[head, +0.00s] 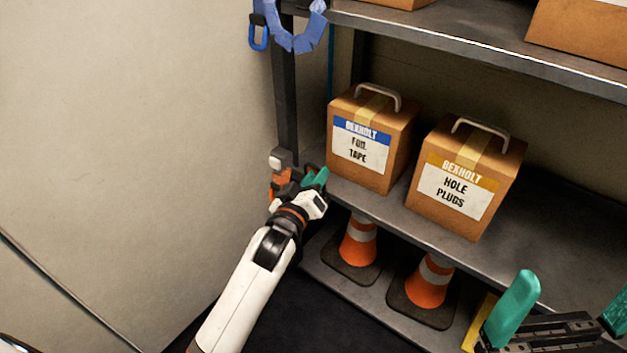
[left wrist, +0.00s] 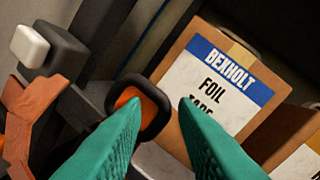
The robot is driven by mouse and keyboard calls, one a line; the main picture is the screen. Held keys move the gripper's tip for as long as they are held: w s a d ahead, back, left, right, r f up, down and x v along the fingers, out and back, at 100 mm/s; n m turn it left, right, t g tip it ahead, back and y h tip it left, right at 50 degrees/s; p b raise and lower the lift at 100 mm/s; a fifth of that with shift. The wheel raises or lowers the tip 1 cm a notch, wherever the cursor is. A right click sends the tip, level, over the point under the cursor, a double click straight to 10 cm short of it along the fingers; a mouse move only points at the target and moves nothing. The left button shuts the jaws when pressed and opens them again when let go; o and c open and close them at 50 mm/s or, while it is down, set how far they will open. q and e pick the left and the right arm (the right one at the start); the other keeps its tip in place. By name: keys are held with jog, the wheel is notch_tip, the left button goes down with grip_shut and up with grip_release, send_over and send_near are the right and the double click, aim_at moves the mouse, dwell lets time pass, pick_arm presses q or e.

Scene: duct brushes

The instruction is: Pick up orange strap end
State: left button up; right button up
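The orange strap (head: 279,183) hangs at the shelf's front post, partly hidden by my left gripper (head: 316,179). In the left wrist view the strap (left wrist: 30,112) is at the left, and a dark rounded loop with orange inside (left wrist: 153,110), which looks like its end, is in the middle. My left gripper (left wrist: 160,104) is open, with its teal fingertips apart. The left fingertip overlaps the loop in the picture; I cannot tell whether they touch. My right gripper (head: 567,308) is open and empty at the lower right.
A foil tape box (head: 370,140) and a hole plugs box (head: 465,178) stand on the middle shelf (head: 385,208). Orange cones (head: 357,243) stand on the lower shelf. A blue strap (head: 297,28) hangs above on the post (head: 285,100). The left side is bare wall.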

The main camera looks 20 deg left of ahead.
pick_arm(q)
grip_shut()
jog(key=shift+r, duration=0.1)
